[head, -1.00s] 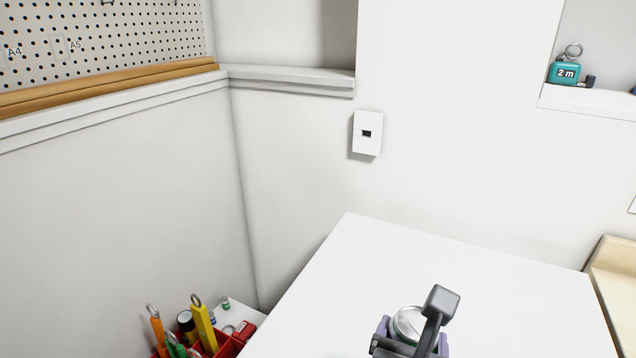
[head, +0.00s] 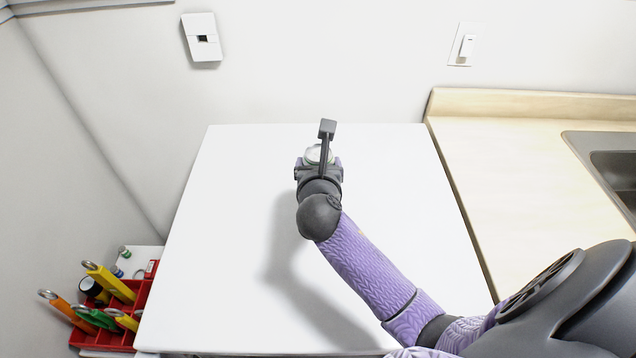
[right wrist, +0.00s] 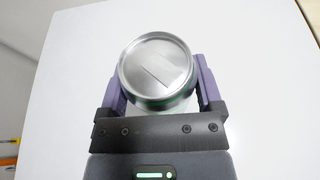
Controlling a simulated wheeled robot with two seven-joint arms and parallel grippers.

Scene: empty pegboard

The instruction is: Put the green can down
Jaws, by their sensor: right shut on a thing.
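The green can (right wrist: 158,65) is in my right gripper. The right wrist view shows its silver lid and a thin green edge, with a purple finger on each side. In the head view the can's pale lid (head: 317,153) shows between the fingers, partly hidden by my wrist. My right gripper (head: 319,160) is shut on the can over the back middle of the white tabletop (head: 240,200). I cannot tell whether the can's base touches the surface. My left gripper is out of view.
The white tabletop is otherwise clear. A red caddy (head: 128,330) with several tools stands at the lower left, beside the table. A wooden counter (head: 480,170) with a sink (head: 615,165) lies on the right. The wall stands close behind.

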